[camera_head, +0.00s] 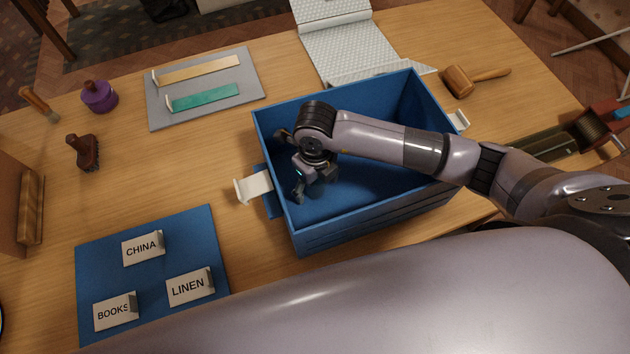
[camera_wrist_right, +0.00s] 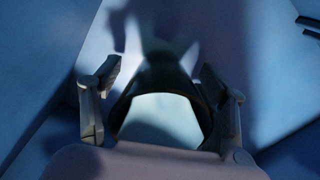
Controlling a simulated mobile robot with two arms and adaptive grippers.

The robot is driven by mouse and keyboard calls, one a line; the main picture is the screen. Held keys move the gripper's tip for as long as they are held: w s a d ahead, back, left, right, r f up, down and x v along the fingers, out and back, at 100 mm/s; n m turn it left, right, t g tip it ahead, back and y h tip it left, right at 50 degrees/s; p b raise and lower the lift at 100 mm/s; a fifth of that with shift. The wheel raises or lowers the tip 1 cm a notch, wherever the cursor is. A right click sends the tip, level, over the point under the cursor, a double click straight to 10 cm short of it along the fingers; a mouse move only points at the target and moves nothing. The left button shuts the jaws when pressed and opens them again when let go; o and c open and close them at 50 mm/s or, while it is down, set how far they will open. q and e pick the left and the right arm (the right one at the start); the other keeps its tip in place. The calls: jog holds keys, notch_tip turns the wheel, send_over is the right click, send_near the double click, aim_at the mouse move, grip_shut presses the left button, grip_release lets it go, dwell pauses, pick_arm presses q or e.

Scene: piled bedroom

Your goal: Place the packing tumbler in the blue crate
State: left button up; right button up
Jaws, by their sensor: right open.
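The blue crate (camera_head: 365,222) stands open on the wooden table. My right gripper (camera_head: 303,178) reaches down inside it, near its left end. In the right wrist view my right gripper (camera_wrist_right: 162,92) is open, with one finger on each side of a dark, round-rimmed thing with a pale inside (camera_wrist_right: 160,118), which looks like the packing tumbler. Blue crate surfaces surround it; I cannot tell whether the fingers touch it. In the head view the tumbler cannot be made out, as my gripper and arm cover that part. My left gripper is not in view.
A blue mat (camera_head: 160,278) with CHINA, BOOKS and LINEN cards lies front left. The table's left middle is clear.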

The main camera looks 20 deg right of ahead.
jog(key=shift+r, duration=0.15)
notch_tip(320, 180, up, 12)
jog(key=b, duration=0.2)
dwell(0.5)
